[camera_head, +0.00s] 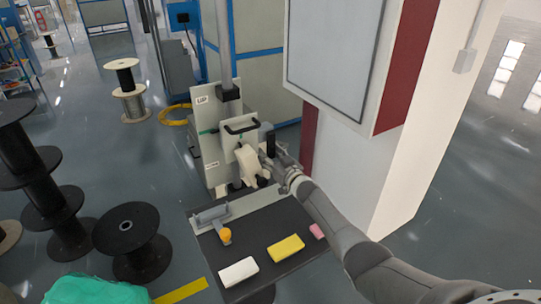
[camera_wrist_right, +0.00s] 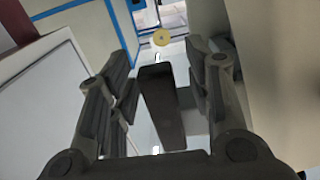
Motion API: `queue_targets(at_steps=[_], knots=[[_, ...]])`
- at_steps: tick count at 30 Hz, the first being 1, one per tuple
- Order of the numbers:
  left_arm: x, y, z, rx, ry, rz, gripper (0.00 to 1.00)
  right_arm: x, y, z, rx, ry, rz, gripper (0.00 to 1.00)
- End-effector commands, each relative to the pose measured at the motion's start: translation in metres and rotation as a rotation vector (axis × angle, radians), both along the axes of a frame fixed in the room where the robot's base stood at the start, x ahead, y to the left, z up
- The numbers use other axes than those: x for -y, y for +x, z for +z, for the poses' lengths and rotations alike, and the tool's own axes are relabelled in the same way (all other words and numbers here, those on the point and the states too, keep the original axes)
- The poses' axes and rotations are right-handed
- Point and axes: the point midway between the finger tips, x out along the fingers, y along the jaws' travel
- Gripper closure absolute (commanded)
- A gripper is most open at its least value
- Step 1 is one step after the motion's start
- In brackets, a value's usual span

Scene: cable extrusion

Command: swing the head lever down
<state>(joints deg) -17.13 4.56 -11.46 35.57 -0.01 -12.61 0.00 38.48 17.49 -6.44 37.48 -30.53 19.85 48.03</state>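The head lever shows a black upright grip (camera_head: 270,142) in the head view, beside a cream-coloured head part (camera_head: 249,165) on a pale panel. My right gripper (camera_head: 272,160) is at the lever, reaching in from the lower right. In the right wrist view the dark lever grip (camera_wrist_right: 165,105) stands between the two fingers of my right gripper (camera_wrist_right: 166,90). Gaps show on both sides of it, so the fingers are open and not closed on it. The lever's lower end is hidden behind the gripper. My left gripper is not in view.
A white cabinet (camera_head: 335,60) stands close to the right arm. Black spools (camera_head: 130,240) stand at left.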

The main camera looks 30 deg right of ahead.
Motion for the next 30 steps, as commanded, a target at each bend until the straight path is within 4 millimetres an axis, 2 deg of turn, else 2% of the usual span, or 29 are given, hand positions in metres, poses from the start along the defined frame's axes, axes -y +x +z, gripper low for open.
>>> queue_targets(at_steps=[11,20,30], knots=[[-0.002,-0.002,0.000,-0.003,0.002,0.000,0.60,0.003,-0.008,0.000,0.000,-0.005,-0.002,0.54],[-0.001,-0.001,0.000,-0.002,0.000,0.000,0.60,0.002,-0.033,-0.001,-0.001,-0.004,0.002,0.54],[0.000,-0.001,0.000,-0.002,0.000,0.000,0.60,0.006,-0.073,-0.001,-0.001,-0.003,0.000,0.54]])
